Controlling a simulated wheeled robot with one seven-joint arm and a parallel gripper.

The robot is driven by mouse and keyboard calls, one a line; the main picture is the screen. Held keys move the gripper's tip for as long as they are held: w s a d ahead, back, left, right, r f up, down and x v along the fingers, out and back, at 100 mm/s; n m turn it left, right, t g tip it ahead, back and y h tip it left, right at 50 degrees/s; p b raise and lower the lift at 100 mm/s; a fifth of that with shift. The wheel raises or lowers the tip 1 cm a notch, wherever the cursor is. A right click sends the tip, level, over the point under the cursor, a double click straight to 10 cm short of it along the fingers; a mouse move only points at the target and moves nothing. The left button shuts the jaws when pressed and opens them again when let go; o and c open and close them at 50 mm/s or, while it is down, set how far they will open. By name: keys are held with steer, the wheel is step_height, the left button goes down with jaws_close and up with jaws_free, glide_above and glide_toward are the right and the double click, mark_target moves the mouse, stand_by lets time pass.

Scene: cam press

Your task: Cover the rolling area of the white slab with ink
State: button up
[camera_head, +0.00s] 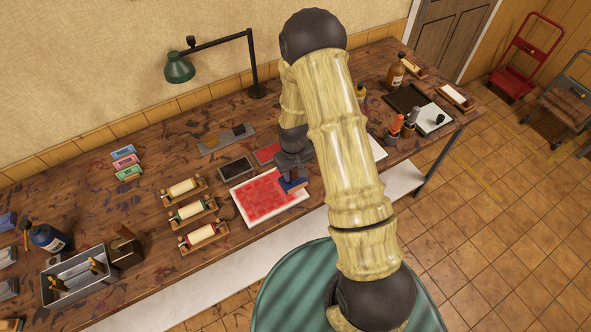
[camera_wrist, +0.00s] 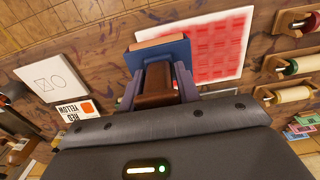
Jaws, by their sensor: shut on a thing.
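The white slab (camera_head: 277,215) lies on the table in front of my arm. Red ink (camera_head: 262,196) spreads over most of its face, with paler, patchy squares and a white margin. The slab (camera_wrist: 235,77) and its red ink (camera_wrist: 212,48) also show in the wrist view. My gripper (camera_head: 288,168) is at the slab's right side in the head view. It is shut on the brown handle of a blue tool (camera_wrist: 160,51) with a tan edge. The tool (camera_head: 293,186) is over the slab's right edge; whether it touches is unclear.
Three rollers on wooden stands (camera_head: 190,212) stand left of the slab. A dark tray (camera_head: 237,167) and a red one (camera_head: 268,153) lie behind it. A lamp (camera_head: 180,67) stands at the back. A grey bin (camera_head: 75,278) with tools is at the front left.

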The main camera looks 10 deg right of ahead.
mark_target(294, 178)
steer(key=shift+f, duration=0.1)
